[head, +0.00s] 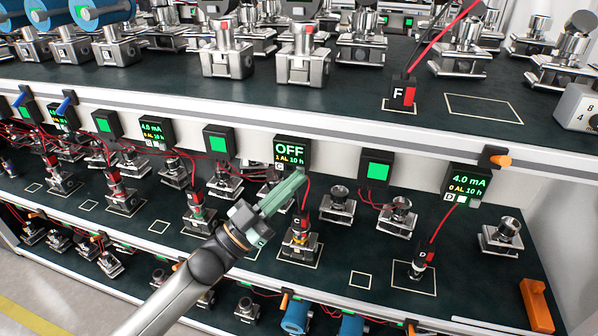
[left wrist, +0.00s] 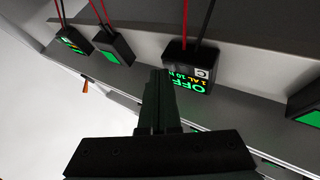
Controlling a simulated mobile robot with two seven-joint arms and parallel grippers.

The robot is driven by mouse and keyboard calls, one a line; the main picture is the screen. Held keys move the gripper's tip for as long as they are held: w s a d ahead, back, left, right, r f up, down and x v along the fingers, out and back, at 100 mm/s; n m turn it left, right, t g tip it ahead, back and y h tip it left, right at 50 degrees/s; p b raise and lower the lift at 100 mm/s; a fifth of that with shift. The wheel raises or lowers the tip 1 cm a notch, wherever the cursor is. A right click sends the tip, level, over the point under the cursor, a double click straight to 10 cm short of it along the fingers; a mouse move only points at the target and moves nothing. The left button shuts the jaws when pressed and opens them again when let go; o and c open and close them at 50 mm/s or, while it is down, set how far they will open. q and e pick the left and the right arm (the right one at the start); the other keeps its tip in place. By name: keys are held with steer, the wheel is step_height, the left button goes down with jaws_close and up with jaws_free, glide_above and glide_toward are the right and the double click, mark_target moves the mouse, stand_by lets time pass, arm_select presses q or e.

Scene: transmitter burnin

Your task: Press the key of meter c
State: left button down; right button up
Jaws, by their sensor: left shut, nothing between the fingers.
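In the left wrist view, meter C (left wrist: 190,68) appears upside down just beyond the shut fingers (left wrist: 158,75). I cannot tell whether the fingertips touch it. The key itself is not clearly seen. My right gripper is not in view.
Meter D (head: 468,184) reads 4.0 mA to the right. Green-lit boxes (head: 376,170) flank meter C. The transmitter labelled C (head: 298,240) stands below with a red lead. The upper shelf edge (head: 350,110) overhangs. An orange clip (head: 497,158) is on the rail.

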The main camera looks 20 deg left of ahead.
arm_select(q)
steer(key=shift+s, duration=0.15)
steer(key=shift+s+p, duration=0.5)
steer(key=shift+s, duration=0.25)
steer(key=s+p, duration=0.2)
steer(key=s, duration=0.3)
steer(key=shift+a, duration=0.1)
stand_by(0.6)
